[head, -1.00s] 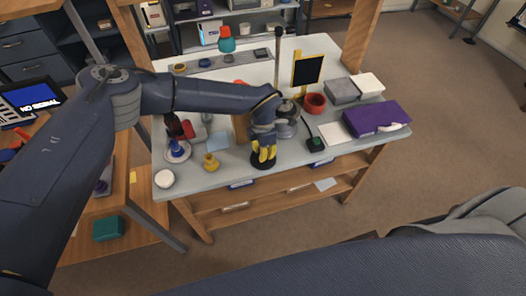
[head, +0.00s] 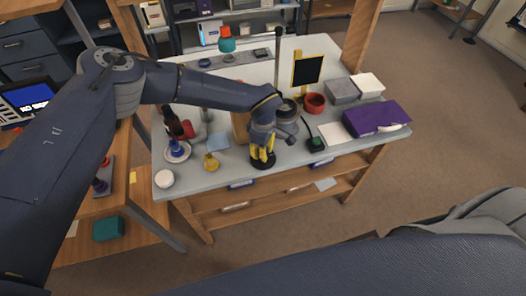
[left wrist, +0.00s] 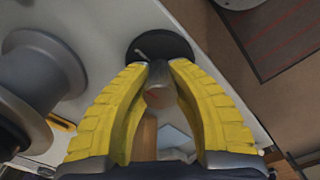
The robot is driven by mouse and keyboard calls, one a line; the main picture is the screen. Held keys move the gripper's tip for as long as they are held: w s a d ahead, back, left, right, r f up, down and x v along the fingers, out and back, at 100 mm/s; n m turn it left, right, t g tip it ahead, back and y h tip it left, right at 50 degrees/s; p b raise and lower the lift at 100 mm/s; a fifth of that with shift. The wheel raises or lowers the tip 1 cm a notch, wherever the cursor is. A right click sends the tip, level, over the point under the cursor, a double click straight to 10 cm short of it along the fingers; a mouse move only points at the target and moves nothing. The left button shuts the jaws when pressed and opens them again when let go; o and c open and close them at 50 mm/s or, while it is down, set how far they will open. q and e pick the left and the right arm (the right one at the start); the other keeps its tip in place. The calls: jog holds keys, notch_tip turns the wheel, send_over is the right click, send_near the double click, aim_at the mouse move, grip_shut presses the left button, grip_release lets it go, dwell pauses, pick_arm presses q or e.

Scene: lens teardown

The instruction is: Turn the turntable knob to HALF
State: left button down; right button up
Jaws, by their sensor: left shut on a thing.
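The turntable knob sits on a round black base at the front edge of the bench. The base (head: 262,165) shows beneath my left gripper (head: 263,158) in the head view. In the left wrist view the black disc (left wrist: 178,45) has a short pale mark, and a grey-brown knob (left wrist: 160,88) stands between the yellow fingertips. My left gripper (left wrist: 160,75) is shut on this knob from above. No HALF label is readable in either view. My right gripper is not in view.
A brass-coloured piece (head: 211,162) stands left of the knob, and a black box with a green button (head: 316,144) stands right. A red ring (head: 314,102) and a purple case (head: 376,117) are further right. A large grey cylindrical part (left wrist: 40,75) is close beside the gripper.

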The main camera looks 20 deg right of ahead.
pick_arm(q)
jog(key=shift+m, duration=0.5)
jog(key=c, duration=1.1)
grip_release()
jog(key=shift+o, duration=0.2)
notch_tip(320, 180, up, 12)
